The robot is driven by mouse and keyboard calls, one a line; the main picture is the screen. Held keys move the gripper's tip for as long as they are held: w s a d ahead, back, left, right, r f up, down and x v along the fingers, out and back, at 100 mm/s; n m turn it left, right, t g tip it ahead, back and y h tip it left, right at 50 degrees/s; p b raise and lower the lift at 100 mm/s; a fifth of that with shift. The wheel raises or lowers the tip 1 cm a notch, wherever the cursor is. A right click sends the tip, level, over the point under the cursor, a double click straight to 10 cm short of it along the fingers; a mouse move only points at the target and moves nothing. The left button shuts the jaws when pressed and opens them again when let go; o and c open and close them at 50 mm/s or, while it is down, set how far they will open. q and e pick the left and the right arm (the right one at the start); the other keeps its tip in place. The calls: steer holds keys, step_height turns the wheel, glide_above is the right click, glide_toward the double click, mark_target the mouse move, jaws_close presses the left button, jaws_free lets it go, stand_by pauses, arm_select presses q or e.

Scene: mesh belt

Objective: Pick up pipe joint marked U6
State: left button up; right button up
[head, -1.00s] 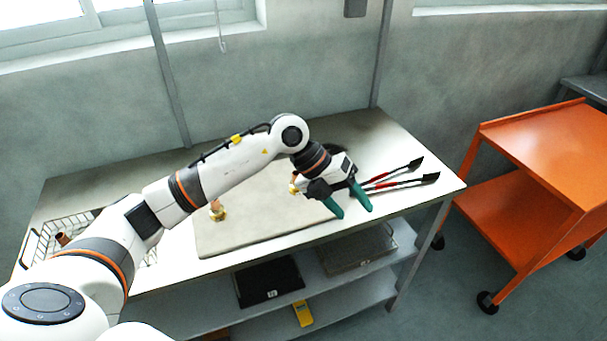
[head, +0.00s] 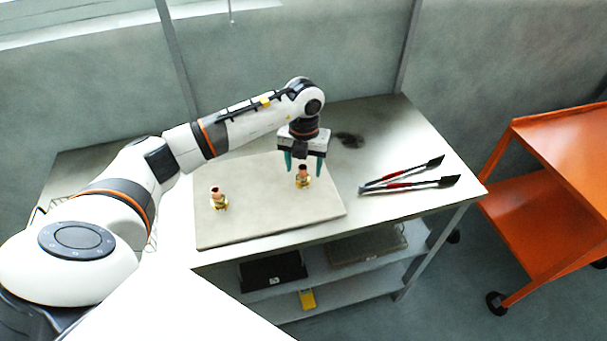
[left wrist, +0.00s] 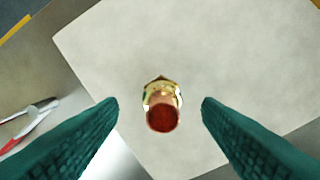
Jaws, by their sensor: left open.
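Two copper-and-brass pipe joints stand upright on a pale board (head: 255,228) on the table. One pipe joint (head: 218,199) is toward the board's left side. The other pipe joint (head: 303,178) is near its right side. No U6 marking can be read on either. My left gripper (head: 304,170) is open, pointing down over the right pipe joint. In the left wrist view that joint (left wrist: 162,108) sits between the two green fingers, with a gap on each side. My right gripper is not in view.
Tongs with red grips (head: 405,184) lie on the table right of the board. A wire basket (head: 60,203) is partly hidden behind my left arm. An orange cart (head: 545,150) stands at the right. A shelf with a black tray (head: 272,271) is below.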

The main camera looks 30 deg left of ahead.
mark_target(303, 175)
arm_select(q)
step_height(303, 175, down, 4)
steer(key=shift+s+r+p, duration=0.15)
steer(key=shift+r+p, duration=0.1)
steer(key=shift+p, duration=0.45)
steer(key=shift+f, duration=0.35)
steer(key=shift+c, duration=0.6)
steer(key=c, duration=1.1)
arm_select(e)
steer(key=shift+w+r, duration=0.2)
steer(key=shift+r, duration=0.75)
